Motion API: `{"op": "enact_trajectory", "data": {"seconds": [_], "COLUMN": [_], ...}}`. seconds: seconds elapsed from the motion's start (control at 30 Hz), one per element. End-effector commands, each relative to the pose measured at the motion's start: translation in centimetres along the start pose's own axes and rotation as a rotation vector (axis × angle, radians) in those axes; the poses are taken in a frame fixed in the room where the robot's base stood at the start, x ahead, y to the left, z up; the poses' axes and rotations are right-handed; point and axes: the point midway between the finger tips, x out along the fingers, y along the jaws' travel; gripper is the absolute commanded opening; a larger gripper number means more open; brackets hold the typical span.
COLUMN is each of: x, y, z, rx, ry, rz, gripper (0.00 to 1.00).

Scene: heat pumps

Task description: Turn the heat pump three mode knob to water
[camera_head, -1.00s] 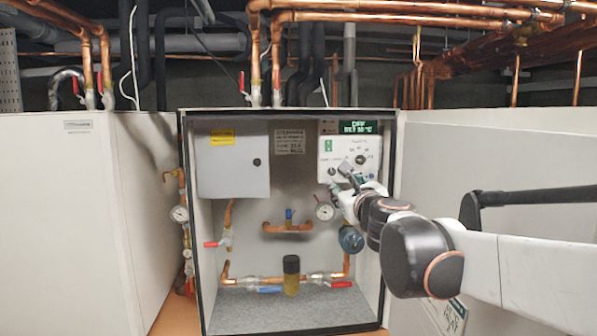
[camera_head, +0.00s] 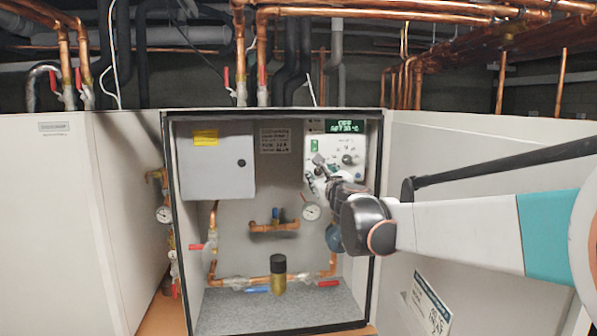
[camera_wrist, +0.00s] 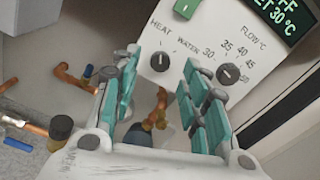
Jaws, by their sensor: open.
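The control panel (camera_head: 338,150) is white with a dark display reading OFF and a 30 °C setting. In the wrist view the mode knob (camera_wrist: 160,62) is a small dark round knob below the words HEAT and WATER. Its pointer is too small to read surely. My gripper (camera_wrist: 161,68) is open, with teal-padded fingers on either side of the mode knob in the picture; no contact shows. My gripper (camera_head: 321,166) also shows in the head view in front of the panel's lower left, where it covers part of the panel.
A second knob (camera_wrist: 230,72) with FLOW numbers sits right of the mode knob, close to my right finger. A pressure gauge (camera_head: 311,211), copper pipes and a grey box (camera_head: 216,167) share the open cabinet. White cabinets (camera_head: 45,225) flank it.

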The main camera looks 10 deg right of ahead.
Motion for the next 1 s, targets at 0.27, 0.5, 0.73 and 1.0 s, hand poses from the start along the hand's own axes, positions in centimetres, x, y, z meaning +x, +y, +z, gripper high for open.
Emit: {"op": "enact_trajectory", "data": {"seconds": [0.27,0.5,0.73,1.0], "x": [2.6,2.9,2.8,2.8], "y": [0.0,0.0,0.0,0.0], "z": [0.1,0.0,0.0,0.0], "rx": [-0.001,-0.001,-0.001,0.001], "ry": [0.000,0.000,0.000,0.000], "rz": [0.000,0.000,0.000,0.000], "gripper": [0.41,0.41,0.16,0.00]}}
